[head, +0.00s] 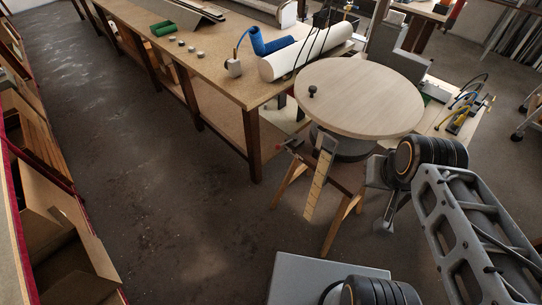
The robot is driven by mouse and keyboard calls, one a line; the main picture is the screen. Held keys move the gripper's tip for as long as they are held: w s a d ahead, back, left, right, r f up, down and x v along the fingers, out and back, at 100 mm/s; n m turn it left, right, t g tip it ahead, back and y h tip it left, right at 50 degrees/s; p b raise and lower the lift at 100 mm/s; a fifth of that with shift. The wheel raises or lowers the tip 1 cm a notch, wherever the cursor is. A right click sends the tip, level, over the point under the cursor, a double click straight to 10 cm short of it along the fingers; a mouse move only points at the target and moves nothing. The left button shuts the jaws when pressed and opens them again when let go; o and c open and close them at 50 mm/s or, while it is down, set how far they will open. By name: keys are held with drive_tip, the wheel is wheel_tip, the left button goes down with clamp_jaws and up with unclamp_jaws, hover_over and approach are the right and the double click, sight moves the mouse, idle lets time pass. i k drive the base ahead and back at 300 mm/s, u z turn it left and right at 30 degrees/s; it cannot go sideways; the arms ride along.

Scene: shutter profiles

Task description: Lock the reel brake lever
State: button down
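The reel (365,92) is a round pale wooden disc on a grey hub and wooden trestle legs, right of centre. A small black knob (312,90) stands on its left rim. A pale slotted strip (318,187) hangs down in front of the reel. A small red-ended part (284,146) sticks out left below the disc; it may be the brake lever, but I cannot tell for sure. My gripper (385,222) appears below and right of the reel, apart from the strip. It is small and dark here, and its fingers are not clear.
A long workbench (215,70) runs behind left, with a white roll (305,50), a blue tube (265,43) and a green tray (163,28). A side table with coloured hoses (465,108) stands right of the reel. Cardboard boxes (62,245) line the left. The floor between is clear.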

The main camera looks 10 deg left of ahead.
sight(295, 138)
drive_tip(key=k, duration=0.8)
drive_tip(key=u, duration=0.45)
drive_tip(key=i, duration=0.45)
drive_tip(key=u, duration=0.8)
drive_tip(key=i, duration=1.4)
drive_tip(key=z, duration=1.15)
drive_tip(key=i, duration=0.25)
drive_tip(key=z, duration=0.05)
